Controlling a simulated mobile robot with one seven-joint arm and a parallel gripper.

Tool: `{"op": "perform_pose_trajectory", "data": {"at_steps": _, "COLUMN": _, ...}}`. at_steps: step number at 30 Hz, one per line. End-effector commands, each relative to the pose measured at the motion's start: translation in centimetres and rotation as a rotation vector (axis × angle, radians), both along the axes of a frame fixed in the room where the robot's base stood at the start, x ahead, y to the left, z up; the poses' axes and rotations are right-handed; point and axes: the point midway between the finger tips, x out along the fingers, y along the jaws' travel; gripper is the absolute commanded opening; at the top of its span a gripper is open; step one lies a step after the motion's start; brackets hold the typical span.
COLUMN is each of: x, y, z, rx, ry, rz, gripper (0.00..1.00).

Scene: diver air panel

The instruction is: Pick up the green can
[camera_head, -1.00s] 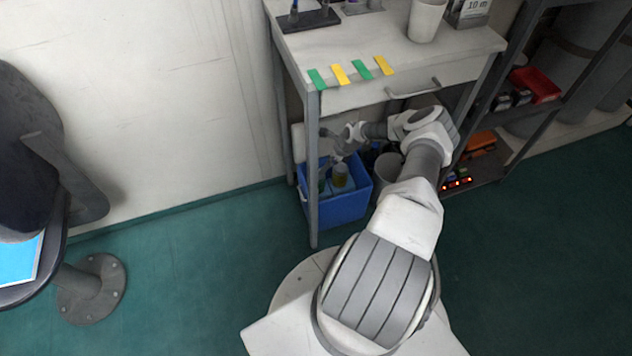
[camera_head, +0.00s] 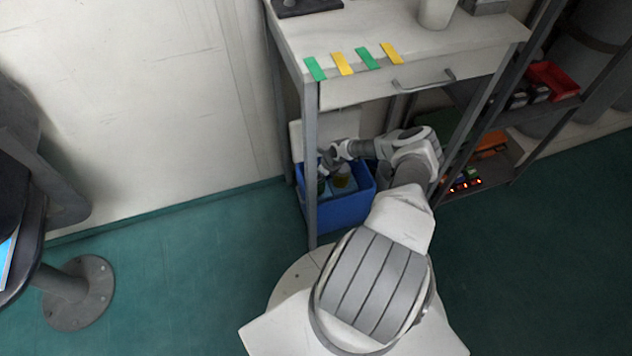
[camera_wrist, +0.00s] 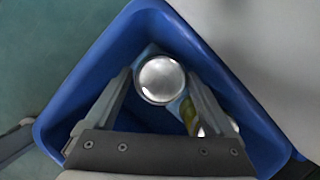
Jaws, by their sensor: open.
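The blue bin (camera_head: 345,212) stands on the floor under the workbench, also seen in the wrist view (camera_wrist: 62,112). A can with a round silver lid (camera_wrist: 161,79) stands upright in it, seen from above; its side is mostly hidden there. In the head view a dark green can (camera_head: 322,187) shows at the bin's left side, partly hidden by my gripper (camera_head: 328,163). In the wrist view my open gripper (camera_wrist: 159,80) has one finger on each side of the silver lid. I cannot tell whether either finger touches the can.
A yellowish container (camera_head: 342,178) is beside the can in the bin, partly behind my right finger in the wrist view (camera_wrist: 188,112). The workbench (camera_head: 430,45) overhangs the bin, with its leg (camera_head: 311,165) close in front. Open floor (camera_head: 190,270) lies to the left.

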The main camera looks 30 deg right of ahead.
Motion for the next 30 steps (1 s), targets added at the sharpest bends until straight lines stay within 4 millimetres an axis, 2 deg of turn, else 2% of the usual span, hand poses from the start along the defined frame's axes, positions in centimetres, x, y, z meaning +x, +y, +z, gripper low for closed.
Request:
{"op": "perform_pose_trajectory", "data": {"at_steps": 1, "x": -0.06, "y": 0.19, "z": -0.79, "rx": 0.0, "ry": -0.001, "rz": -0.001, "gripper": 0.88}}
{"op": "perform_pose_trajectory", "data": {"at_steps": 5, "x": -0.15, "y": 0.56, "z": -1.55, "rx": 0.0, "ry": -0.001, "rz": -0.004, "gripper": 0.88}}
{"op": "perform_pose_trajectory", "data": {"at_steps": 14, "x": -0.11, "y": 0.75, "z": -1.68, "rx": 0.0, "ry": -0.003, "rz": -0.004, "gripper": 0.88}}
{"op": "perform_pose_trajectory", "data": {"at_steps": 27, "x": 0.01, "y": 0.89, "z": -1.61, "rx": 0.001, "ry": -0.006, "rz": -0.002, "gripper": 0.09}}
{"op": "perform_pose_trajectory", "data": {"at_steps": 29, "x": 0.03, "y": 0.91, "z": -1.6, "rx": 0.001, "ry": -0.006, "rz": -0.002, "gripper": 0.0}}
{"op": "perform_pose_trajectory", "data": {"at_steps": 30, "x": 0.09, "y": 0.89, "z": -1.53, "rx": 0.002, "ry": -0.008, "rz": -0.002, "gripper": 0.0}}
